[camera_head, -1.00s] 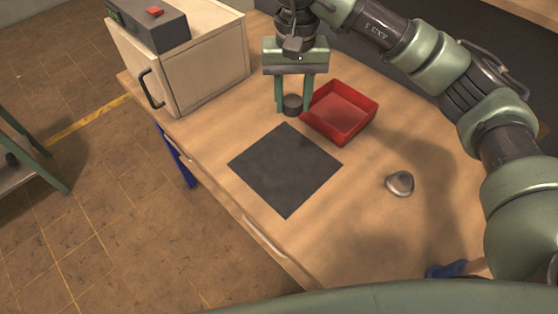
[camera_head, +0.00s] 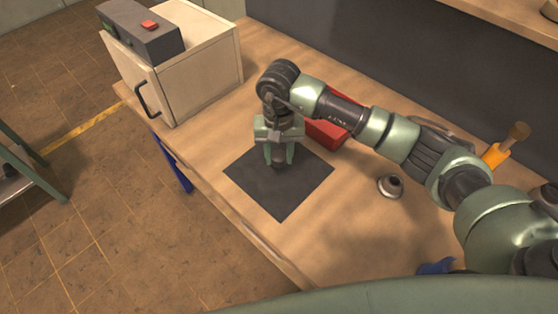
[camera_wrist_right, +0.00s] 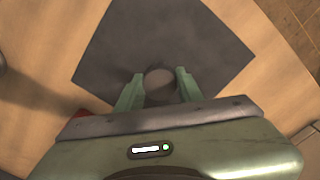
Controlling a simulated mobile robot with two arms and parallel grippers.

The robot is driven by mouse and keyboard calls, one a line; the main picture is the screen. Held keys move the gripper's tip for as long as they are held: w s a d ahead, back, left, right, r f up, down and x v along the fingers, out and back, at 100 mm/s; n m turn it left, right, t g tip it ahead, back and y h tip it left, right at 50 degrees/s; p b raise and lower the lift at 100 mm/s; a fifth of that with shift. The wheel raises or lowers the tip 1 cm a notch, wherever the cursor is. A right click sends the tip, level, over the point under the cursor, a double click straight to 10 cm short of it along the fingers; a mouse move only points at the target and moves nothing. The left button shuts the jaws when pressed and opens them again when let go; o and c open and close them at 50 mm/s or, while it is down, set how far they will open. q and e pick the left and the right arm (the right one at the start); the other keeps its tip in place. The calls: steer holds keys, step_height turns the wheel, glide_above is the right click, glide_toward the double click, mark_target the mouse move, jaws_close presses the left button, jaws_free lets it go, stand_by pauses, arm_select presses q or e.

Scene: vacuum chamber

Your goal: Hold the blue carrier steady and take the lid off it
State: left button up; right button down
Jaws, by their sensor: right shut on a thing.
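My right gripper (camera_head: 278,160) points down over the dark square mat (camera_head: 258,192). It is shut on a small dark cylinder (camera_wrist_right: 160,79), whose round grey top shows between the fingers in the right wrist view. I cannot tell whether the cylinder touches the mat. No blue carrier with a lid can be made out. A blue piece (camera_head: 436,267) shows at the lower right, partly cut off, and I cannot tell what it is. My left gripper is out of view.
A red tray (camera_head: 325,134) lies behind my right gripper, partly hidden by my arm. A silver round part (camera_head: 390,186) stands right of the mat. A wooden cabinet (camera_head: 205,70) is at the back left. An orange-handled tool (camera_head: 497,153) is at the right.

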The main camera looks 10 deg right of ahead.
mark_target(279, 170)
step_height(279, 170, down, 4)
steer(key=shift+r+p, duration=0.25)
steer(key=shift+p, duration=0.05)
steer(key=shift+f, duration=0.1)
steer(key=shift+f, duration=0.1)
steer(key=c, duration=0.9)
jaws_free()
